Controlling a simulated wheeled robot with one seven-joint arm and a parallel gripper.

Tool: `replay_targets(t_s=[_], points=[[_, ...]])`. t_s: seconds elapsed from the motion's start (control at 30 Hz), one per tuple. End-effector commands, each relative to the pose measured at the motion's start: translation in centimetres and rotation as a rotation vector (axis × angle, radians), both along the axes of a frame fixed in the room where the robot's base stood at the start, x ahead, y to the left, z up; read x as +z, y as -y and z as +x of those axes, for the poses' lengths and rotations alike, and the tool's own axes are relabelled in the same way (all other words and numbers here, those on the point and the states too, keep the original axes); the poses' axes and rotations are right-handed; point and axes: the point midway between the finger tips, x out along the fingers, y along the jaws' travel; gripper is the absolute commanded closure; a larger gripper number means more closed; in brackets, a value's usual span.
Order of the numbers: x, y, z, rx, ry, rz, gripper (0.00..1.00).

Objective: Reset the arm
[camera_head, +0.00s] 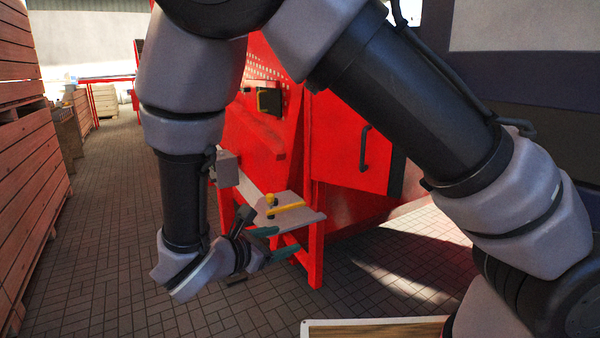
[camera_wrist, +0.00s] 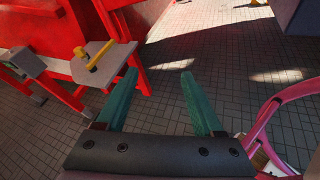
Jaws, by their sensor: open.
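My arm hangs bent across the head view, and my gripper (camera_head: 283,241) is at its lower end, in front of the red machine (camera_head: 345,145). In the wrist view my gripper (camera_wrist: 160,78) shows its two green fingers apart, with nothing between them. Paved ground shows beyond the fingertips. The gripper is close to a grey metal shelf (camera_head: 300,215) on the machine. I cannot tell from these views how large the gap to the shelf is.
A yellow bar (camera_head: 287,209) lies on the shelf, which also shows in the wrist view (camera_wrist: 85,72). Stacked wooden crates (camera_head: 35,190) line the left. A pink hoop-like thing (camera_wrist: 262,120) is right of the gripper. Paved ground is free at left.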

Motion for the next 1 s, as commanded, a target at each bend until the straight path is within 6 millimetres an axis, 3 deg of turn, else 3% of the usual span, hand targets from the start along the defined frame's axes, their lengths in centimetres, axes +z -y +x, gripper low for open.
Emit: replay_targets(t_s=[0.2, 0.5, 0.8, 1.0], points=[[4.6, 7.8, 2.9, -0.433, -0.081, 0.344, 0.31], [11.1, 16.9, 3.1, -1.012, -0.070, 0.892, 0.31], [18.5, 23.5, 1.5, -1.470, 0.103, 1.485, 0.31], [23.5, 26.8, -0.3, -1.667, 0.304, 1.893, 0.31]])
